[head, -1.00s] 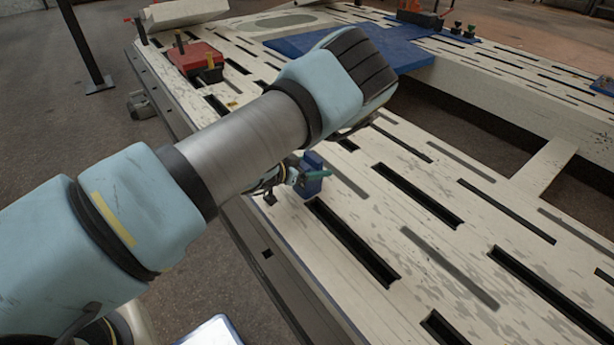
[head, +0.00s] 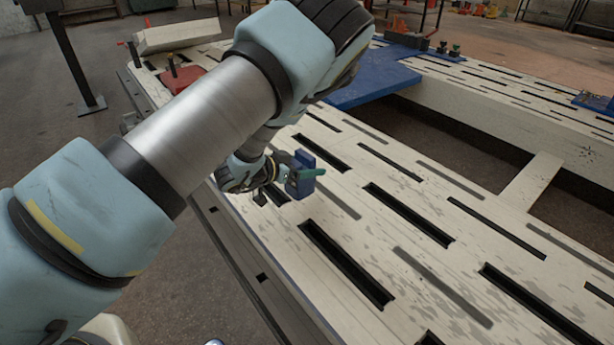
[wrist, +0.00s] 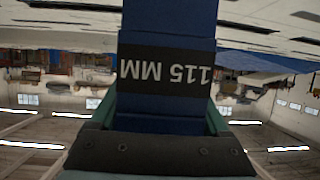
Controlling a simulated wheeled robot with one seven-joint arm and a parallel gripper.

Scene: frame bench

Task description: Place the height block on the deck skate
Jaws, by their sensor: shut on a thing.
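The height block (head: 302,186) is a blue upright block held in my gripper (head: 306,173). In the wrist view the block (wrist: 165,22) fills the upper middle, with a black band reading "115 MM" upside down. The teal fingers of my gripper (wrist: 162,118) are shut on its two sides. The block is over the near-left part of the slotted bench; I cannot tell its height above the top. A low red object (head: 183,79) at the far left of the bench may be the deck skate; my arm hides part of it.
The cream slotted bench (head: 400,262) has open slots and scuffed paint. A blue plate (head: 375,88) lies across its far part. A rectangular opening with a cross bar (head: 532,180) is to the right. A pale beam (head: 178,37) lies at the far left.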

